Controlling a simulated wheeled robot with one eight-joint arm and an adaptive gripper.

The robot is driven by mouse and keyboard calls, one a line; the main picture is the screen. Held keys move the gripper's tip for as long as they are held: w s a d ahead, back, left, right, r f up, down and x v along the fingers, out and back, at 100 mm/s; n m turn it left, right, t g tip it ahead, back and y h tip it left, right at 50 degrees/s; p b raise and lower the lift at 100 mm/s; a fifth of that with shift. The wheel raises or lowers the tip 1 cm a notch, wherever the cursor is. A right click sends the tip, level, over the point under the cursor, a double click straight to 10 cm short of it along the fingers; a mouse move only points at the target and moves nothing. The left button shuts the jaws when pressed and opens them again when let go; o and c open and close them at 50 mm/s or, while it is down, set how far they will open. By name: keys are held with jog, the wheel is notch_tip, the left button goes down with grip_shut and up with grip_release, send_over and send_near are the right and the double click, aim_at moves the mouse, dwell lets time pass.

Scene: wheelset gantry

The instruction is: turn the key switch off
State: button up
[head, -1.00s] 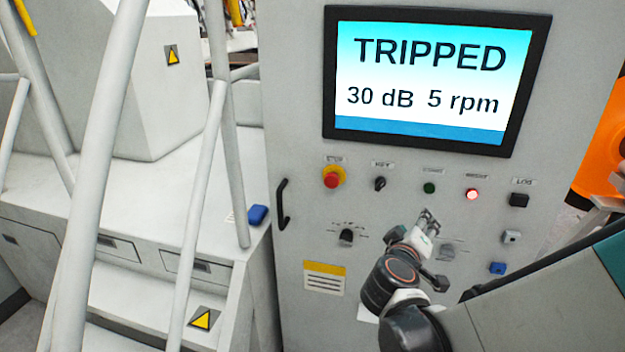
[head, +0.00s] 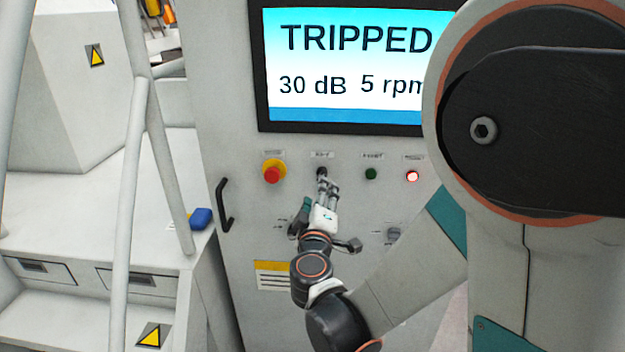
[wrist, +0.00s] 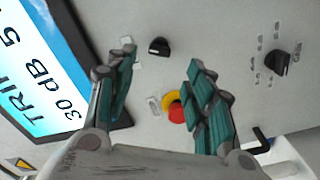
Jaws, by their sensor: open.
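The key switch is a small black knob (head: 322,172) in the button row under the screen. In the wrist view, the key switch (wrist: 158,46) shows in full between and beyond the fingertips, with a pale line on its face. My gripper (head: 329,184) is open and empty, its fingers pointing at the panel just below the key switch in the head view. In the wrist view my gripper (wrist: 160,58) has its fingers spread apart, with no finger seen touching the knob.
A red emergency stop (head: 273,174) on a yellow collar is left of the key switch. A green button (head: 371,174) and a lit red one (head: 412,176) are to the right. The screen (head: 345,70) reads TRIPPED. A black selector (wrist: 279,63) and a handle (head: 224,205) are nearby.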

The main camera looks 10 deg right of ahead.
aim_at(322, 174)
jog(key=b+x, duration=0.1)
jog(key=x, duration=0.6)
jog(key=shift+w, duration=0.35)
jog(key=shift+d, duration=0.1)
jog(key=c, duration=1.1)
